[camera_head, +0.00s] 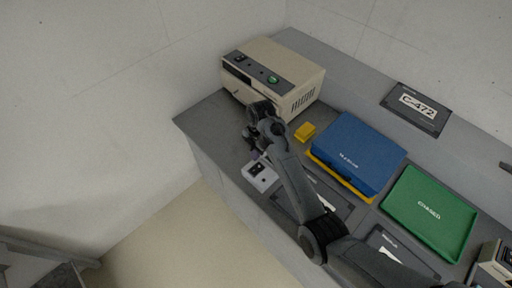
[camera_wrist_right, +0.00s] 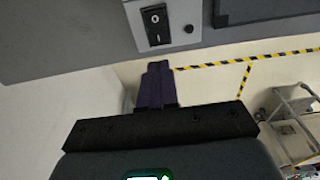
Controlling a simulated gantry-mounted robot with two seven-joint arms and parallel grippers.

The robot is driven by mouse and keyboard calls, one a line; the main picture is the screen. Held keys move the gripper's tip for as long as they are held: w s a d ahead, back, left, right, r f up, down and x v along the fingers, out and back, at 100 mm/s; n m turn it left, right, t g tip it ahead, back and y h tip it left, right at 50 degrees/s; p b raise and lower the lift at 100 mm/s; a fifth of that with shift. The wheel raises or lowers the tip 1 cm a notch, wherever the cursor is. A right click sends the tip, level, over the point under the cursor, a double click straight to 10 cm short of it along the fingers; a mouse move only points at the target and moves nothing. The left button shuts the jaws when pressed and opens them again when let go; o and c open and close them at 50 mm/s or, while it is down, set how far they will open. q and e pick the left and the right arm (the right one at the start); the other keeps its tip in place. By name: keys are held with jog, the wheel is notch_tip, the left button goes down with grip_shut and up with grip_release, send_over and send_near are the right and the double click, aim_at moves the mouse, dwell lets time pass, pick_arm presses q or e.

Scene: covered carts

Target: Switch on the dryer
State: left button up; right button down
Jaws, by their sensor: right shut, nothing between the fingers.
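A beige boxy machine, which looks like the dryer (camera_head: 292,72), stands at the back left end of the grey counter. Its dark sloped panel has a green button or lamp (camera_head: 273,79). A small light-grey switch box (camera_head: 260,177) sits at the counter's front edge. In the right wrist view it shows a black rocker switch (camera_wrist_right: 156,24) marked 0 and I, with a round black knob beside it. My right gripper (camera_head: 254,153) is shut and empty, its dark fingers (camera_wrist_right: 155,68) close to the switch box and apparently just short of it. My left gripper is not in view.
A small yellow block (camera_head: 305,132), a blue covered tray (camera_head: 357,152) over yellow, and a green tray (camera_head: 430,212) lie to the right. A dark plate marked C-472 (camera_head: 416,107) is behind. Walls close off the left and back. Floor is open before the counter.

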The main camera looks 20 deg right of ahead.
aim_at(253, 171)
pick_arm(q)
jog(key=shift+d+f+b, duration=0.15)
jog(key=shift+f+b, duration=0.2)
pick_arm(e)
jog(key=f, duration=0.5)
jog(key=a+f, duration=0.1)
jog(key=f, duration=0.2)
jog(key=shift+s+f, duration=0.2)
jog(key=shift+f, duration=0.05)
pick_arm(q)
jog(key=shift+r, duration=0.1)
